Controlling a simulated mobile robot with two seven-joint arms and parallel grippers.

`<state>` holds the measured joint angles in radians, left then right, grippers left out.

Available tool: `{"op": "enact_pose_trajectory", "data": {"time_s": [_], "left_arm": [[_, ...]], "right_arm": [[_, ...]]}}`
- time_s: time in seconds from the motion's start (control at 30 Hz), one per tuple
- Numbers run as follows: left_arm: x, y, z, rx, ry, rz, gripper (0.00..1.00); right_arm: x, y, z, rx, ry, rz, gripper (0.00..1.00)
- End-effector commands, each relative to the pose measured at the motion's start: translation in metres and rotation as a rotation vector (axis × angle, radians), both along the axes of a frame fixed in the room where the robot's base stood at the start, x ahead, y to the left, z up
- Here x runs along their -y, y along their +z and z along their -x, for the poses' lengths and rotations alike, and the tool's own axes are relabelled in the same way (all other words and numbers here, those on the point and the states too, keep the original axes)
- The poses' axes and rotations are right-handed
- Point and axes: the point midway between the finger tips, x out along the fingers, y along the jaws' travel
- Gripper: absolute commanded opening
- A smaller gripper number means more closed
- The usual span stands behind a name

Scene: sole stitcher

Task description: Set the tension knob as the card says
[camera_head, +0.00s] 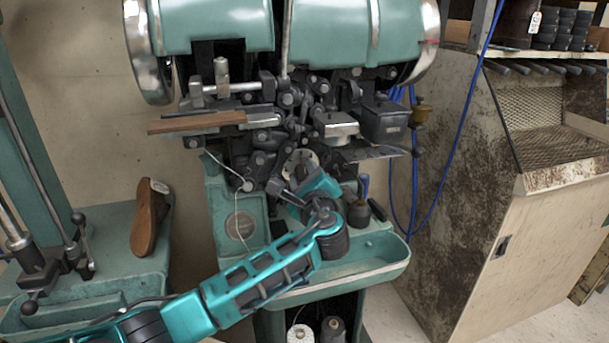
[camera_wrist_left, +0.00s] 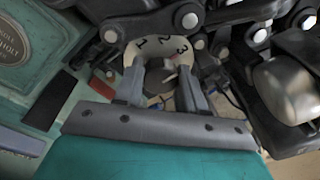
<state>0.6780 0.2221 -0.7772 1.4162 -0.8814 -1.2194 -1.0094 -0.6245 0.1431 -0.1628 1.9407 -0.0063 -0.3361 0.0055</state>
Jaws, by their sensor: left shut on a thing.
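The tension knob shows in the left wrist view as a small grey piece (camera_wrist_left: 168,74) in front of a cream dial plate (camera_wrist_left: 135,52) marked 1, 2 and 3. A small reddish mark shows near the 3. In the head view the pale dial (camera_head: 300,158) sits low in the stitcher's dark mechanism, partly hidden by my gripper. My left gripper (camera_head: 284,184) reaches it from below. Its two fingers (camera_wrist_left: 160,88) are shut on the knob, one on each side. No card with a readable setting shows. My right gripper is not in view.
The green stitcher (camera_head: 210,28) has levers and plates crowding around the dial. A brown shoe sole (camera_head: 150,216) leans at left. A small white tag (camera_head: 535,21) hangs at the top right, its writing unreadable.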

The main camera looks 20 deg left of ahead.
Motion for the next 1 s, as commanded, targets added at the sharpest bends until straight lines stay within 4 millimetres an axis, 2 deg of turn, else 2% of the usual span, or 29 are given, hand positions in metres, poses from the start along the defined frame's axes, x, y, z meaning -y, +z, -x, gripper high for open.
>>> {"op": "enact_pose_trajectory", "data": {"time_s": [0.37,1.0], "left_arm": [[0.001,-0.003,0.000,0.038,-0.001,0.059,0.09],[0.001,-0.006,0.000,0.316,0.000,0.469,0.09]], "right_arm": [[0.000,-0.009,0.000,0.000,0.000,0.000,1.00],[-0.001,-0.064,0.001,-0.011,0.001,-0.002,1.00]]}}
